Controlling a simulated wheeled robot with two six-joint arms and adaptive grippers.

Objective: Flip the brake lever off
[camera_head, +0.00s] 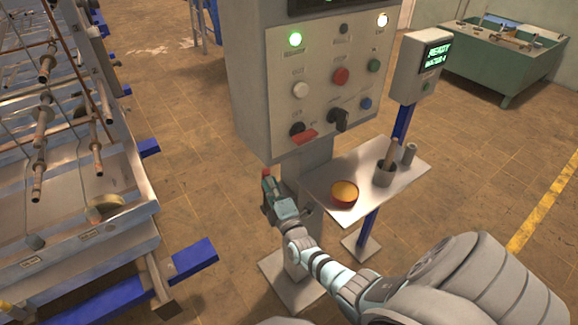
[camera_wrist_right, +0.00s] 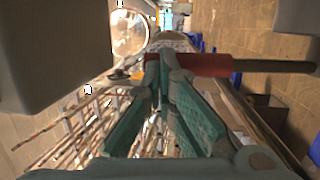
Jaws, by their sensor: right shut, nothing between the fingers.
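A lever with a red grip and a dark rod crosses the upper right of the right wrist view (camera_wrist_right: 205,65). The fingers of my right gripper (camera_wrist_right: 165,58) are shut and empty, with their tips at the left part of the red grip; I cannot tell whether they touch it. In the head view my right gripper (camera_head: 268,183) is below the control box, left of its post, with a small red tip (camera_head: 266,173) showing at its fingers. The lever's rod is hidden there. My left gripper is out of view.
The grey control box (camera_head: 295,80) carries buttons, a red tab (camera_head: 303,137) and a black knob. A rack machine (camera_head: 75,260) stands left, with open floor between.

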